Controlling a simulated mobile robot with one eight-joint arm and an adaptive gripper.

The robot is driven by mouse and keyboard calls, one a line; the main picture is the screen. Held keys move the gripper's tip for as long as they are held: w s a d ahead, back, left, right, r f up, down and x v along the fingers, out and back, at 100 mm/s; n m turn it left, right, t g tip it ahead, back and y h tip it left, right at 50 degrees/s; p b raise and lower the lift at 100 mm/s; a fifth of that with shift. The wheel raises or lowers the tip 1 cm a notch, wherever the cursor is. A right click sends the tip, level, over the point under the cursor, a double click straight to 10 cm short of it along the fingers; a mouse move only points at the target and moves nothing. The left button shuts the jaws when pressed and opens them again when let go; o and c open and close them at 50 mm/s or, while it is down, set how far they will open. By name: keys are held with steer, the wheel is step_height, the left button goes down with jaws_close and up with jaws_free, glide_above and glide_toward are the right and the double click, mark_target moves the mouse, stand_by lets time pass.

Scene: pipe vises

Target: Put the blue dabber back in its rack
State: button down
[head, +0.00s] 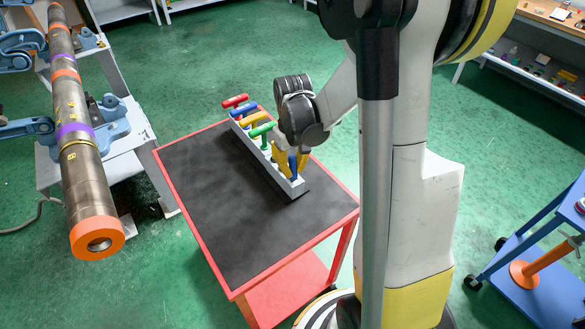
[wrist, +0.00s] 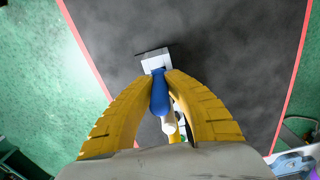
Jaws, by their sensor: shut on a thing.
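My gripper (head: 290,172) has yellow fingers and is shut on a blue dabber (head: 292,162). It is at the near end of a long, light grey rack (head: 297,187) on the cart. In the wrist view the dabber's blue handle (wrist: 160,95) lies between the fingertips (wrist: 162,85), and the rack's end (wrist: 155,62) shows just beyond it. The dabber's lower part is hidden, so I cannot tell whether it is seated in the rack or just above it. A red dabber (head: 235,101), another blue one (head: 243,108), a yellow one (head: 251,118) and a green one (head: 263,130) stand in the rack.
The red cart (head: 215,262) has a black top (head: 225,205) with free room left of the rack. A large pipe (head: 85,170) in blue vises (head: 100,115) stands at the left. A blue cart (head: 545,285) is at the lower right. Green floor lies between.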

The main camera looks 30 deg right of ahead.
steer(key=shift+f+b, duration=0.6)
steer(key=shift+f, duration=0.1)
stand_by(0.7)
steer(key=c, duration=1.4)
jaws_free()
steer(key=shift+r, duration=0.15)
step_height(320, 180, up, 12)
steer(key=shift+s+f, duration=0.1)
